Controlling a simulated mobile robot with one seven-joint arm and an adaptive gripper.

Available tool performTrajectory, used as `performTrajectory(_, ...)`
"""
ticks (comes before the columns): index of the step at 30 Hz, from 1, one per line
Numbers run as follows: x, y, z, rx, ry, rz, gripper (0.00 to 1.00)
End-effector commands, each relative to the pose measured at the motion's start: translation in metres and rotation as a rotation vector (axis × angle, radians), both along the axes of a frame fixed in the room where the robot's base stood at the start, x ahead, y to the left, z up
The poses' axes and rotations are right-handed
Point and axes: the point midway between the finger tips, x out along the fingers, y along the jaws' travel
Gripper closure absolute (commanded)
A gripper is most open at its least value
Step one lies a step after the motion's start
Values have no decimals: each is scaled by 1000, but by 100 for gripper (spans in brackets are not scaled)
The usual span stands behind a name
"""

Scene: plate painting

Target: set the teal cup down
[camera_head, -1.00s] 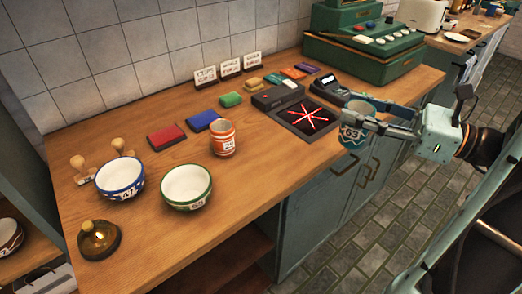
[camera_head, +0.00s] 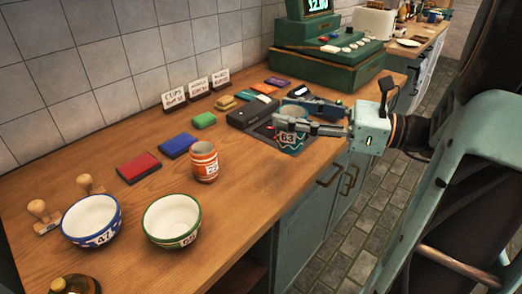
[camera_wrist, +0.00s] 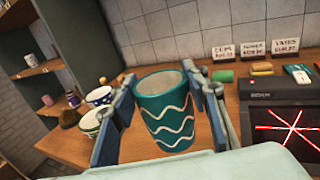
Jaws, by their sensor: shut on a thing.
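The teal cup (camera_head: 291,139) is upright between the fingers of my gripper (camera_head: 296,122), with a 63 label facing the head camera. In the wrist view the teal cup (camera_wrist: 165,112) shows white wavy lines and an open top, with a finger of my gripper (camera_wrist: 166,108) on each side. My gripper is shut on it. In the head view the cup is in front of the dark scanner plate (camera_head: 270,130) near the counter's front edge and hides much of it. I cannot tell whether its base touches anything.
The wooden counter (camera_head: 240,195) is clear right of the orange striped cup (camera_head: 205,162). A blue bowl (camera_head: 91,220) and a green-rimmed bowl (camera_head: 171,219) stand at left. Ink pads (camera_head: 139,168) line the back. A green cash register (camera_head: 325,68) stands behind my gripper.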

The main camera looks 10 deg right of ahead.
Motion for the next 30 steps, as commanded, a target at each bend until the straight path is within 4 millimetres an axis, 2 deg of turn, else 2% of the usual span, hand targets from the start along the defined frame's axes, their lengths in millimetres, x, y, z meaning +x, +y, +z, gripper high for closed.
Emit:
performTrajectory(3, 20, 19, -21, 4, 3, 4, 88)
performTrajectory(6, 31, 29, -39, 5, 2, 2, 88)
performTrajectory(10, 41, 38, -54, 3, 1, 1, 88)
performTrajectory(17, 48, 45, -65, 1, -1, 1, 88)
performTrajectory(24, 51, 47, -100, 2, 1, 0, 88)
performTrajectory(30, 51, 47, -99, 0, -1, 0, 88)
